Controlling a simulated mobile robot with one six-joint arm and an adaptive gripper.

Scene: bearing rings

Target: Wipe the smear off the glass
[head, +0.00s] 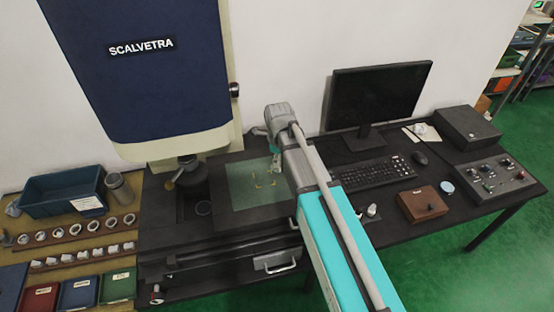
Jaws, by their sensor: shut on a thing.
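The glass (240,196) is a greenish, see-through plate set in the dark stage under the big blue machine head. Small yellowish corner-like marks (263,183) show on it; I cannot make out a smear for certain. My gripper (268,206) is at the right edge of the glass, mostly hidden behind my own arm. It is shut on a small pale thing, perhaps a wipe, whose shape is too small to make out. I cannot tell whether that thing touches the glass.
The machine's lens column (188,178) stands left of the glass. A keyboard (372,174), monitor (377,95), brown box (422,204) and control panel (490,178) are to the right. On the left are a blue bin (62,192), a grey cylinder (119,188) and rows of rings (75,232).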

